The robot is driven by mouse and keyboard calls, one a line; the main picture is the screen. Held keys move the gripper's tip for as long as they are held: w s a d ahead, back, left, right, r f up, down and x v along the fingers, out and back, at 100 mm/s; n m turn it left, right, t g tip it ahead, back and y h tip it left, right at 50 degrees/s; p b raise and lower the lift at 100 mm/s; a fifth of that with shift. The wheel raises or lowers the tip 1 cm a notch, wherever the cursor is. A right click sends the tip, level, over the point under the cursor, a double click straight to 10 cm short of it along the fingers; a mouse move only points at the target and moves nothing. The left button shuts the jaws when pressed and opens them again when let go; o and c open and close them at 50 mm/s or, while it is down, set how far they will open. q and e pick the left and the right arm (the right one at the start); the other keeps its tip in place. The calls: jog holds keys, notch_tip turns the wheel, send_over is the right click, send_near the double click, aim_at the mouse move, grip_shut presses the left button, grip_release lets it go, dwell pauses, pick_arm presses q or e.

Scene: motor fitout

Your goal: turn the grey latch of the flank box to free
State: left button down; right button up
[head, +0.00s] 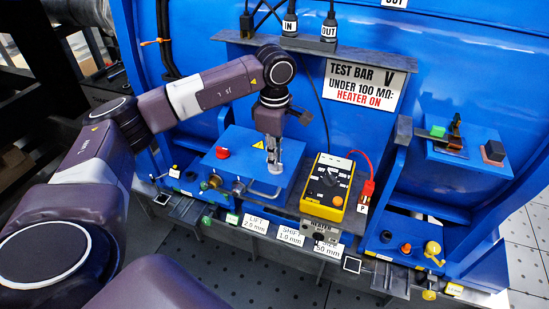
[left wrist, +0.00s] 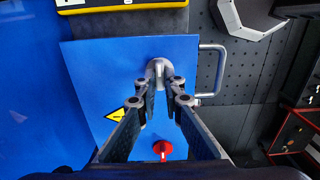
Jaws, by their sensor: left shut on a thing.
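The flank box is the blue box whose flat lid (head: 290,182) shows in the head view, with a red knob (head: 222,153) and a yellow warning triangle. In the left wrist view its blue face (left wrist: 85,75) fills the middle. The grey latch (left wrist: 158,70) stands on that face near its upper edge, between my fingertips. My left gripper (head: 274,165) comes down onto the lid from above. In the left wrist view its two fingers (left wrist: 163,90) are closed about the latch. In the head view the fingers mostly hide the latch. My right gripper is not in view.
A yellow tester (head: 328,187) with a red probe (head: 367,190) stands right of the box. A bent metal handle (head: 262,191) is on the box's front side. The test bar sign (head: 365,85) and cable plugs are behind. Open perforated floor (head: 520,230) lies at the right.

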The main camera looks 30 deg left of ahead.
pick_arm(q)
jog(key=c, duration=2.1)
grip_release()
jog(key=shift+r, duration=0.1)
notch_tip(320, 180, up, 12)
jog(key=shift+f, duration=0.1)
